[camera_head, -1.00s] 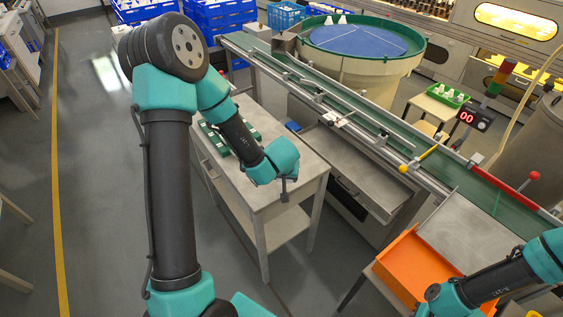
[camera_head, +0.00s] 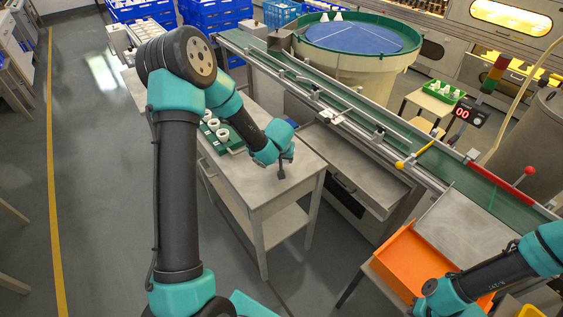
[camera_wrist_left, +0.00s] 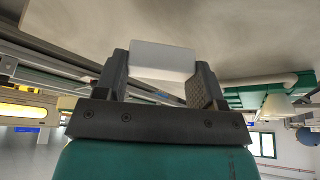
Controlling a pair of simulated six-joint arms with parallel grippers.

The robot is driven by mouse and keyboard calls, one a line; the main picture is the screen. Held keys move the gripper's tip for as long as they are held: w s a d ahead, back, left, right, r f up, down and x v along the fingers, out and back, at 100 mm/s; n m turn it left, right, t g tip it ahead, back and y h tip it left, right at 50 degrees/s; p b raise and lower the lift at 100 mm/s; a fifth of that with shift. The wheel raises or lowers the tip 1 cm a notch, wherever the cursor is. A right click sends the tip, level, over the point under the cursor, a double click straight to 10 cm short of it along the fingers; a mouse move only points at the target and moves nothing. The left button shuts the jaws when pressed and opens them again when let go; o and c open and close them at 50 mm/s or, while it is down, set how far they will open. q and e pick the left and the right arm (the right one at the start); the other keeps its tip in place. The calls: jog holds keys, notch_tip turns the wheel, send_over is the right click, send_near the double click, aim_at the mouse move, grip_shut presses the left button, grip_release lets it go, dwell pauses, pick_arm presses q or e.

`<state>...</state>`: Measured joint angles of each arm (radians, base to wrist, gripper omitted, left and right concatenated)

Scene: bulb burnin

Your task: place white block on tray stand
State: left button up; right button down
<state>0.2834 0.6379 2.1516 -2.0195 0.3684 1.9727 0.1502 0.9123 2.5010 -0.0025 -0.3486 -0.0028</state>
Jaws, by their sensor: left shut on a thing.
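My left gripper (camera_head: 284,172) hangs above the front right part of a grey table-like stand (camera_head: 262,186) in the head view. In the left wrist view, that gripper (camera_wrist_left: 162,80) is shut on a white block (camera_wrist_left: 162,60) between its two dark fingers. The block cannot be made out in the head view. A green tray (camera_head: 236,143) with white ring-shaped pieces (camera_head: 222,134) lies on the stand, partly behind my left arm. The tray also shows at the right of the left wrist view (camera_wrist_left: 262,92). My right gripper is not visible.
A green conveyor (camera_head: 345,103) with metal rails runs behind the stand. A blue-topped round feeder (camera_head: 360,38) stands beyond it. An orange bin (camera_head: 408,264) is at the lower right near my right arm. The stand's top near the gripper is bare.

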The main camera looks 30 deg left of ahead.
pick_arm(q)
jog(key=shift+f, duration=1.3)
jog(key=shift+f, duration=0.2)
jog(key=o, duration=0.9)
jog(key=shift+r, duration=0.15)
jog(key=v, duration=1.2)
